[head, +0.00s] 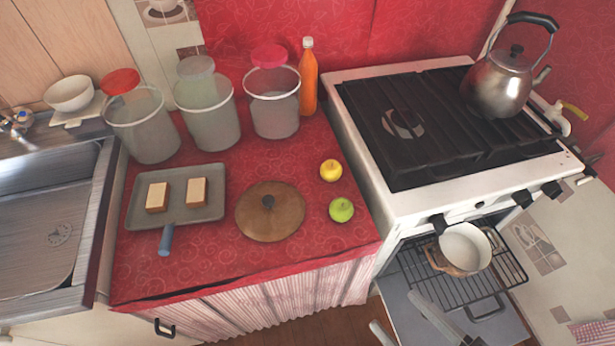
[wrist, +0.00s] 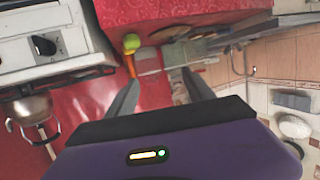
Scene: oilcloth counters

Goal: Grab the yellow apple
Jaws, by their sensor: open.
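The yellow apple (head: 331,170) sits on the red counter, near its right side by the stove. A green apple (head: 342,209) sits just in front of it, a small gap apart. In the wrist view the green apple (wrist: 131,41) shows near the top, with a little of the yellow apple (wrist: 129,52) just below it. My gripper (head: 393,308) is partly in view at the bottom edge of the head view, right of the counter and well apart from both apples. In the wrist view its two fingers (wrist: 165,78) are spread with nothing held between them.
A round wooden lid (head: 270,211) lies left of the apples. A grey pan (head: 178,214) holds two blocks. Several canisters and an orange bottle (head: 308,77) stand behind. The stove (head: 385,205) with a kettle (head: 501,82) is right; its oven is open, with a pot (head: 465,247).

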